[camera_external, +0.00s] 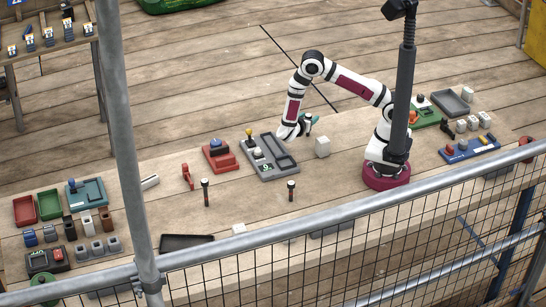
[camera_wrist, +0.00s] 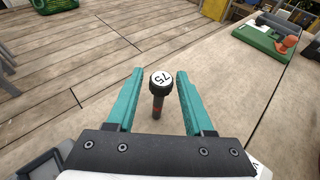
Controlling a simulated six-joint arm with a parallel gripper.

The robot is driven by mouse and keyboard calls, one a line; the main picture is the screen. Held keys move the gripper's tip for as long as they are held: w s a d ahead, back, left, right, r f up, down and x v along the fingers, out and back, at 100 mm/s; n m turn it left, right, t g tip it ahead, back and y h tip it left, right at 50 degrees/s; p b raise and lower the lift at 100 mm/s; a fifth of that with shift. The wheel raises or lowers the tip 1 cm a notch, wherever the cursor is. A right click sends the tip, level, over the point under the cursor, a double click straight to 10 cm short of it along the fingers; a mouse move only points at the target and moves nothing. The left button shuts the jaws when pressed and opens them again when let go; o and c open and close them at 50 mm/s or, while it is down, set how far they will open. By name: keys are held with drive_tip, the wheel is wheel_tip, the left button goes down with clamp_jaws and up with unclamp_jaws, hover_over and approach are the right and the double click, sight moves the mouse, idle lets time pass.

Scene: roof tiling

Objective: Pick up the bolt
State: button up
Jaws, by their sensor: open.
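In the wrist view, a bolt (camera_wrist: 160,80) with a round black head, a white top marked "75" and a dark shaft with a red band stands between the two teal fingers of my gripper (camera_wrist: 159,88). The fingers are open, with a visible gap on each side of the bolt. The shaft's lower end shows in front of the gripper body. In the external view, my gripper (camera_external: 308,121) is low over the bench, left of my base, and the bolt there is too small and covered to make out clearly.
A white cube (camera_external: 322,147) stands just right of my gripper. A grey tray (camera_external: 273,160) lies to its left, and a red block (camera_external: 219,157) farther left. Two dark upright pieces (camera_external: 205,192) (camera_external: 291,190) stand nearer the railing (camera_external: 350,205). A green tray (camera_wrist: 268,40) lies at upper right in the wrist view.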

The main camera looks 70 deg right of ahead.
drive_tip(key=d+f, duration=0.2)
drive_tip(key=d, duration=0.1)
drive_tip(key=shift+f, duration=0.15)
clamp_jaws()
